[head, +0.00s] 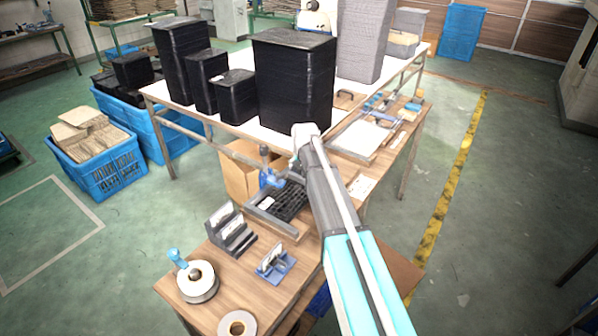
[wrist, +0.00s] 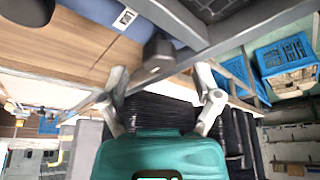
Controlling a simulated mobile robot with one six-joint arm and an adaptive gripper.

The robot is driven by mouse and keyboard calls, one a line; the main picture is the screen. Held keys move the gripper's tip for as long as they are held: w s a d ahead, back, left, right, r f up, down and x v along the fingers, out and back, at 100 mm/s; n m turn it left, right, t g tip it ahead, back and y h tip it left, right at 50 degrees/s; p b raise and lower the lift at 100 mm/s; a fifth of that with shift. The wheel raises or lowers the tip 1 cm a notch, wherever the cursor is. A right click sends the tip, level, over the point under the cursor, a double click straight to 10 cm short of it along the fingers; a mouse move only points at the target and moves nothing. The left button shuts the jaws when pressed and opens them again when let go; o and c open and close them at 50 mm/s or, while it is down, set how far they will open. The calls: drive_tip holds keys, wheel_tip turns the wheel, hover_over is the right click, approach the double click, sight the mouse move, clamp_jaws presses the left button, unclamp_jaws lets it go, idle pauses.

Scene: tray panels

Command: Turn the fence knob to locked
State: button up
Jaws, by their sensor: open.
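In the wrist view a dark grey knob (wrist: 158,58) stands on the grey metal fence bar (wrist: 235,38). My gripper (wrist: 161,80) is open, with one pale finger to the left of the knob and one to the right. The knob is apart from both fingers, and the gripper holds nothing. I cannot read the knob's setting. In the head view the black tray (head: 283,204) sits in a grey frame on the wooden bench, and my arm covers part of it. I cannot make out the knob or the fingers there.
Black bins (head: 293,85) stand on the white table (head: 157,93) behind the bench. A grey slotted holder (head: 231,232), a blue fixture (head: 275,264) and tape rolls (head: 197,281) occupy the front left of the wooden bench (head: 205,312). Blue crates (head: 105,165) are on the floor at left.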

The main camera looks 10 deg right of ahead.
drive_tip(key=shift+b+x, duration=0.45)
drive_tip(key=shift+x, duration=0.3)
